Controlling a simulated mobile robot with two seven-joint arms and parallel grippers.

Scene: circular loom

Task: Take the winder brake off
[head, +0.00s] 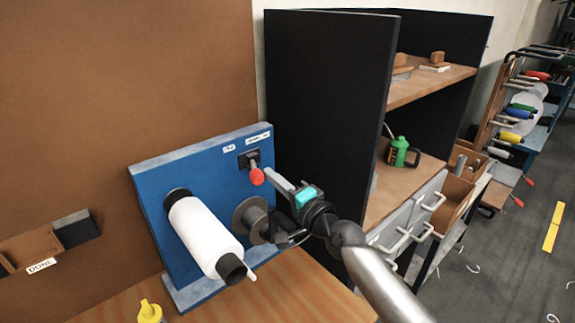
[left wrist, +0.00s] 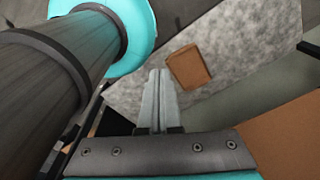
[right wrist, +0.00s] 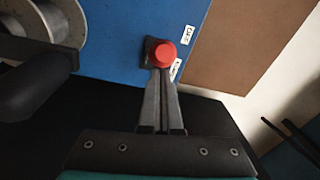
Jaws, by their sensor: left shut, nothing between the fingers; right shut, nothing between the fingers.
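A lever with a red knob (head: 257,176) sticks out from a dark slotted plate (head: 249,159) near the top right of the blue winder panel (head: 152,195). The lever hangs down with its knob toward me. My right gripper (head: 268,172) is shut and empty, its fingertips just right of the knob. In the right wrist view the red knob (right wrist: 164,53) is right beyond the shut fingertips (right wrist: 160,74); I cannot tell whether they touch. My left gripper (left wrist: 153,76) is shut and empty in the left wrist view, over a grey floor area, away from the panel.
A white roll (head: 205,235) and a grey spool (head: 252,218) jut from the panel, left of and below the right gripper. A black cabinet wall (head: 325,100) stands close on the right. A yellow bottle (head: 150,312) is at the lower left.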

